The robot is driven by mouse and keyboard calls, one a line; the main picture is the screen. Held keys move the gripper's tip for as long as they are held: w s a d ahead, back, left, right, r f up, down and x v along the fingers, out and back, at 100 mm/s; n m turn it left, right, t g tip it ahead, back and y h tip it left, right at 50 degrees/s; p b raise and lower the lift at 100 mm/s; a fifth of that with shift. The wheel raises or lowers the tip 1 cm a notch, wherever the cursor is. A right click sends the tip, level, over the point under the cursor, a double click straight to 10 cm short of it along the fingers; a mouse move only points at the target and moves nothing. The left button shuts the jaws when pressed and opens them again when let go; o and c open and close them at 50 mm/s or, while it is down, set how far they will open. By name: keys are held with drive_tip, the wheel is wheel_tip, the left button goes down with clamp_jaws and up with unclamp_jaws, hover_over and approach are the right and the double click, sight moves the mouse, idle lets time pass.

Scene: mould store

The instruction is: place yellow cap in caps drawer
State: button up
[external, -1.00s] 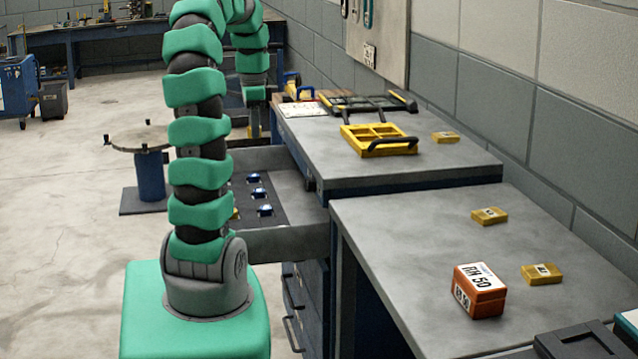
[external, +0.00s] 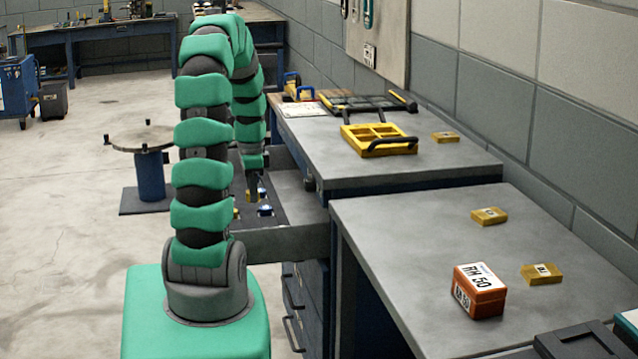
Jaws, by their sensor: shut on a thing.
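My gripper (external: 254,190) is low over the open drawer (external: 275,244), fingers pointing down among the small parts in it. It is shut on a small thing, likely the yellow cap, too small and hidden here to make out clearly. A blue-topped cap (external: 265,210) sits in the dark insert just in front of the gripper. A bit of yellow (external: 236,213) shows at the insert's left, partly behind my arm. My arm hides the drawer's left part.
The bench top (external: 330,165) above the drawer holds a yellow tray (external: 378,150) with a dark handle. The nearer bench (external: 400,235) bears an orange box (external: 480,290) and small yellow boxes (external: 541,274). A round stand (external: 150,175) is left of the drawer.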

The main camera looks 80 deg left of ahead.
wheel_tip(320, 180, down, 11)
drive_tip(key=shift+b, duration=0.8)
drive_tip(key=o, duration=0.9)
drive_tip(key=shift+f, duration=0.1)
wheel_tip(320, 180, up, 12)
drive_tip(key=shift+r+p, duration=0.15)
drive_tip(key=shift+p, duration=0.9)
